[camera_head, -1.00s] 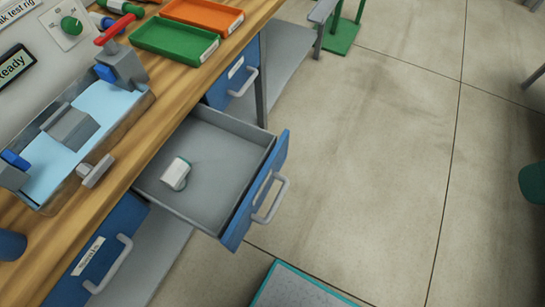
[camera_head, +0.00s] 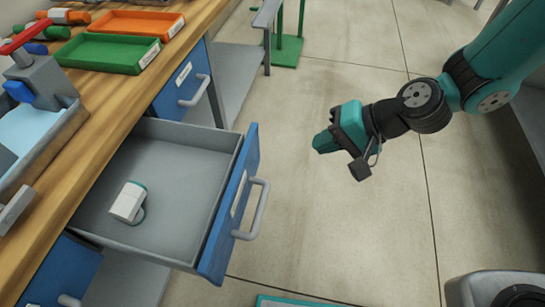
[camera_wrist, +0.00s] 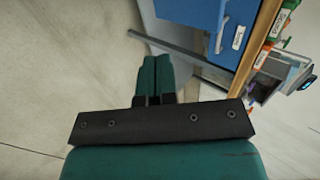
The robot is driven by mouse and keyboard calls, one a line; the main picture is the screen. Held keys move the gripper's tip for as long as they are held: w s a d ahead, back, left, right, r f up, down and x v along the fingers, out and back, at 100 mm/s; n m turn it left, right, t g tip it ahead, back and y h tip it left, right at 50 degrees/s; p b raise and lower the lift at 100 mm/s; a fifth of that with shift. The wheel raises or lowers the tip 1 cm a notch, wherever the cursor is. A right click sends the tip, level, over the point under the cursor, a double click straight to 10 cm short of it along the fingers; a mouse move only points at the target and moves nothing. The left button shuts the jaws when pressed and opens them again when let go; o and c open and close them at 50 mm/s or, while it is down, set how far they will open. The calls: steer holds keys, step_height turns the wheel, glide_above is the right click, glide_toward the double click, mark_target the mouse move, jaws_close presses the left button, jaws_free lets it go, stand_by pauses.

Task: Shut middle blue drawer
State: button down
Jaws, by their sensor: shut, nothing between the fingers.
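The middle blue drawer (camera_head: 229,205) stands pulled out from under the wooden bench in the head view. Its grey handle (camera_head: 253,208) is on the blue front, which faces right. A white and green mug-like item (camera_head: 128,203) lies in the drawer's grey tray. My gripper (camera_head: 322,142) is shut and empty, in the air to the right of the drawer front and apart from it. In the wrist view my closed fingers (camera_wrist: 156,75) point up the picture, and a blue front (camera_wrist: 225,35) with a label shows to their right.
The wooden bench (camera_head: 117,101) holds a green tray (camera_head: 108,53) and an orange tray (camera_head: 135,23). Another blue drawer (camera_head: 183,88) is shut behind the open one, and one more blue front (camera_head: 60,268) is nearer. Open concrete floor lies right of the drawer.

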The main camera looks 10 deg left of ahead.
mark_target(256, 156)
steer(key=x, duration=0.4)
steer(key=r+x, duration=0.1)
steer(key=x, duration=0.3)
steer(key=a+x, duration=0.1)
steer(key=x, duration=0.3)
steer(key=shift+w+a+r, duration=0.1)
steer(key=shift+a+r, duration=0.05)
steer(key=shift+w+a, duration=0.1)
steer(key=shift+a, duration=0.5)
steer(key=shift+a, duration=0.15)
